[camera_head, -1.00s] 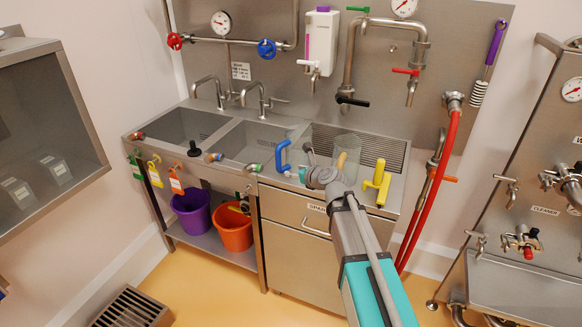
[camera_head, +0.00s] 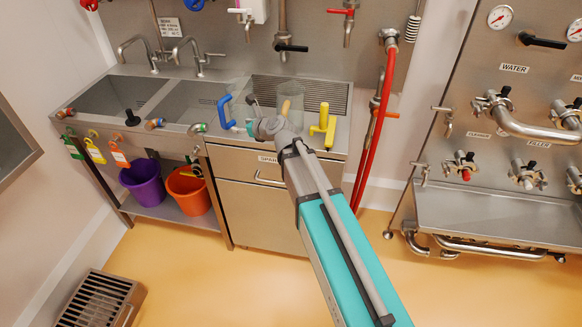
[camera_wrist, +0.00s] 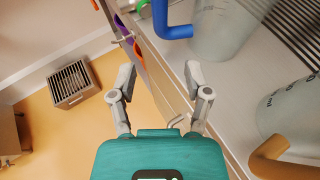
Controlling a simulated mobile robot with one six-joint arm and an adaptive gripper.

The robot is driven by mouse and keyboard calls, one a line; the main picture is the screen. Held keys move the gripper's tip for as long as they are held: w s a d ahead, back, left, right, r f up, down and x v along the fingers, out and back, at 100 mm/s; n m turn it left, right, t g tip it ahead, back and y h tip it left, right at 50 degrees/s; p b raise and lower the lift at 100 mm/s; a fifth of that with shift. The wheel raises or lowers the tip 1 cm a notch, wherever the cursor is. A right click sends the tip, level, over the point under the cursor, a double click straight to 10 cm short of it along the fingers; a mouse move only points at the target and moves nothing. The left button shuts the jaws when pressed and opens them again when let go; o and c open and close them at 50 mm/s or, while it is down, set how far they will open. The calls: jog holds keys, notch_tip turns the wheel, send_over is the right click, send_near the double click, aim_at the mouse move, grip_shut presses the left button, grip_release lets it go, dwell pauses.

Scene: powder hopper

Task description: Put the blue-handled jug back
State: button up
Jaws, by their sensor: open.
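The blue-handled jug is clear, and its blue handle (camera_head: 226,113) faces left in the head view. It stands at the left end of the ribbed drainboard (camera_head: 318,92), beside the middle basin. In the wrist view the handle (camera_wrist: 168,22) and the clear body (camera_wrist: 222,30) are at the top, partly cut off. My gripper (camera_wrist: 160,76) is open and empty, with its fingers apart and the jug beyond them. In the head view it is by the counter's front edge, just right of the blue handle, and its fingers are hard to make out.
A second clear jug (camera_head: 290,97) with a tan handle (camera_wrist: 272,158) stands close on the right. A yellow tool (camera_head: 323,125) lies at the counter's right front. Purple (camera_head: 140,178) and orange (camera_head: 188,190) buckets sit below the sinks. The floor in front is open.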

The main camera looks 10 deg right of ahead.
jog(key=s+d+f+n+g+h, duration=0.4)
jog(key=s+d+f+n+g, duration=0.1)
jog(key=s+d+n, duration=0.5)
jog(key=s+d+f+n+g+h, duration=0.4)
jog(key=s+d+n, duration=0.6)
jog(key=s+n, duration=0.4)
notch_tip(320, 180, down, 3)
jog(key=n+g, duration=0.1)
jog(key=n, duration=0.2)
jog(key=shift+s+r+n+g+h, duration=0.15)
jog(key=shift+n+g+h, duration=0.15)
jog(key=shift+n, duration=0.1)
jog(key=shift+r, duration=0.1)
jog(key=shift+r+p, duration=1.15)
jog(key=shift+p, duration=0.1)
